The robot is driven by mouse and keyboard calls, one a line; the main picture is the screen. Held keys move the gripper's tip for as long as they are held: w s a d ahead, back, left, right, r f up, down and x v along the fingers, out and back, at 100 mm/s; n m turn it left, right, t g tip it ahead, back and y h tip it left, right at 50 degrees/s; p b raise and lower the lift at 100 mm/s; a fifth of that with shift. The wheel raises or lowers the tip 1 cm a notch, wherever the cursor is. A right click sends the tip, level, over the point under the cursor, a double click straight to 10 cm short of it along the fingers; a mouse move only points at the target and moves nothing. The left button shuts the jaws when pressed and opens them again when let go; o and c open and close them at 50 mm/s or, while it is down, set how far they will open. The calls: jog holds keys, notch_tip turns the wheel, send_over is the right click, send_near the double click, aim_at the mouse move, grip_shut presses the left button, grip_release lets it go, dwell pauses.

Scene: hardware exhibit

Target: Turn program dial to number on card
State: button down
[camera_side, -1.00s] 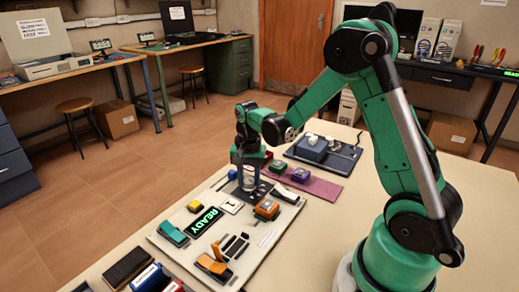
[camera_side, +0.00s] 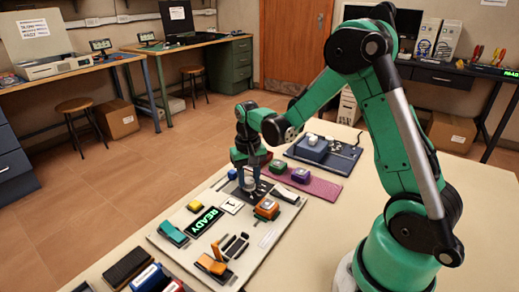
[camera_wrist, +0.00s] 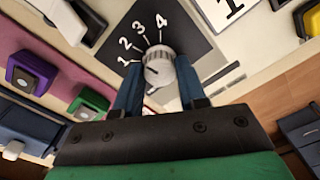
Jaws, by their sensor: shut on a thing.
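The white ribbed program dial (camera_wrist: 158,68) sits on a dark plate (camera_wrist: 128,14) marked 1, 2, 3 and 4 in the wrist view. A dark line on its top points left, roughly toward the 1. My gripper (camera_wrist: 158,82) has its two blue fingers on either side of the dial, shut on it. In the side view my gripper (camera_side: 249,186) reaches down over the dial, mostly hiding it. The white card (camera_side: 231,205) beside it reads 1; part of it shows in the wrist view (camera_wrist: 224,8).
A maroon mat (camera_side: 318,187) with purple and green blocks lies just behind.

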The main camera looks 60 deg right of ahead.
aim_at(249, 180)
jog(key=n, duration=0.6)
jog(key=shift+n, duration=0.3)
dwell(0.4)
jog(key=shift+c, duration=2.4)
grip_release()
jog(key=shift+r, duration=0.1)
jog(key=shift+r, duration=2.75)
